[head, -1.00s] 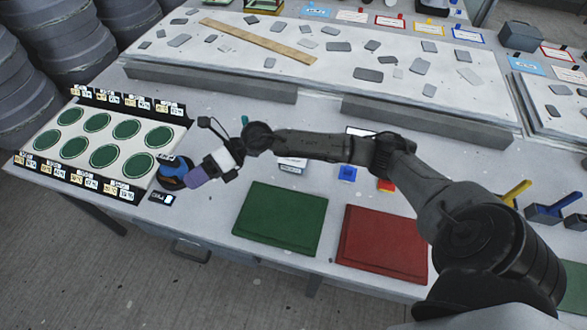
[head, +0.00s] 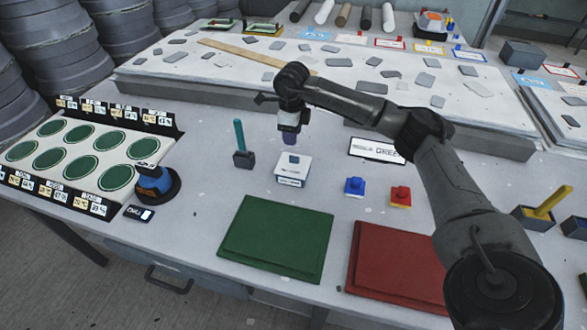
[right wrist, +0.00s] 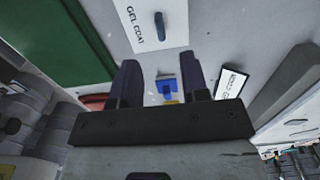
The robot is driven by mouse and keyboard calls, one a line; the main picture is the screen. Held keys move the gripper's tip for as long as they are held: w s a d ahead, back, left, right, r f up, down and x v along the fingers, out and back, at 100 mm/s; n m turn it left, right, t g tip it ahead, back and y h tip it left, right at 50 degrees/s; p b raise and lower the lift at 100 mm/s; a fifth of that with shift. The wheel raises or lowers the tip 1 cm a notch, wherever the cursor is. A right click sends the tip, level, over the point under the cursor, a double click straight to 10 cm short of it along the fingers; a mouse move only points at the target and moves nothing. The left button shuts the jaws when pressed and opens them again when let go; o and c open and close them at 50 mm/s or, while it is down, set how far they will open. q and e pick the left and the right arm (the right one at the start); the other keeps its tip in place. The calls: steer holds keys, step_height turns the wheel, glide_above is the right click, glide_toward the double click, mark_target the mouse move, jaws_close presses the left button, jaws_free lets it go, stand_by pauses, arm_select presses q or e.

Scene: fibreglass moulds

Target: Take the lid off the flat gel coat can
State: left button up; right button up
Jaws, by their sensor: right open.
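The flat gel coat can (head: 294,171) is a low white box with a label on its front, standing on the table behind the green board. A small dark upright knob shows on its white top; in the right wrist view the white top (right wrist: 143,30) reads "GEL COAT" and the knob (right wrist: 160,25) looks blue-grey. My right gripper (head: 290,140) is pointing down just above and behind the can, apart from it. In the right wrist view its two dark purple fingers (right wrist: 163,77) are spread and empty, with the can beyond their tips. My left gripper is not in view.
A teal stick stands in a dark holder (head: 243,159) left of the can. Blue (head: 354,187) and red (head: 400,196) blocks stand to its right. Green (head: 277,240) and red (head: 398,268) boards lie in front. A sign (head: 377,150) stands behind; a blue-black device (head: 154,180) stands left.

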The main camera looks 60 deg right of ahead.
mark_target(293, 157)
steer(key=shift+f+b, duration=0.45)
steer(key=shift+f, duration=1.75)
step_height(293, 157, down, 5)
steer(key=shift+s+b, duration=0.1)
steer(key=shift+b, duration=0.8)
steer(key=shift+c, duration=0.4)
steer(key=shift+c, duration=0.8)
jaws_close()
